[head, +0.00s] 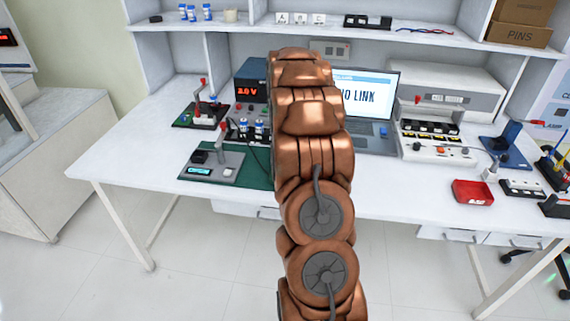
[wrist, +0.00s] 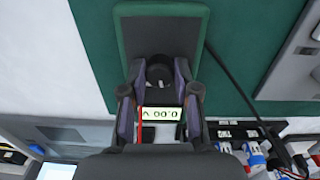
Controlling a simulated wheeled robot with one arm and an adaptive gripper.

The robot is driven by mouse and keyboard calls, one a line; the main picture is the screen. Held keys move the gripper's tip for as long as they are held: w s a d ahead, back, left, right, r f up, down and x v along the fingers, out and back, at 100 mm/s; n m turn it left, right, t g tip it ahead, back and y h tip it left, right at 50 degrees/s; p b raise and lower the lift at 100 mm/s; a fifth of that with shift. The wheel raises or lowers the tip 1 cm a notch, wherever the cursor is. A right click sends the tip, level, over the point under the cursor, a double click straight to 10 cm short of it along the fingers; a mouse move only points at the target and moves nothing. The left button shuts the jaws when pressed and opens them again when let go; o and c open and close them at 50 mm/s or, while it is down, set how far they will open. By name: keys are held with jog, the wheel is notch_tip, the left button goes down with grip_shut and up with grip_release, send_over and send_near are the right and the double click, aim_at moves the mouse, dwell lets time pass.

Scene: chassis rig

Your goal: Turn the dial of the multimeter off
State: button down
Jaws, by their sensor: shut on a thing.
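The multimeter (wrist: 160,16), a dark body with a green rim, lies on the green mat (wrist: 92,40) in the wrist view. Its lit display (wrist: 160,113) appears upside down and seems to read 0.00 V. The black round dial (wrist: 154,66) is between the fingertips of my gripper (wrist: 159,74), which is shut on it. The fingers partly cover the dial, so I cannot make out its pointer or markings. In the head view my copper arm hides the multimeter and the gripper; part of the green mat (head: 254,174) shows beside the arm.
A grey device with a small display (head: 226,168) stands left of my arm. A power supply (head: 250,84) reading 3.0 V and an open laptop (head: 376,96) stand behind. A black cable (wrist: 226,72) runs beside the multimeter.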

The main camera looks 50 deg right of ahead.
jog(key=n+b, duration=0.1)
jog(key=n, duration=0.4)
jog(key=shift+n, duration=0.3)
jog(key=n+b, duration=0.1)
jog(key=n, duration=0.4)
jog(key=shift+n, duration=0.3)
jog(key=c, duration=0.8)
grip_release()
jog(key=shift+c, duration=0.2)
jog(key=shift+r, duration=0.15)
notch_tip(320, 180, up, 12)
jog(key=shift+a, duration=0.15)
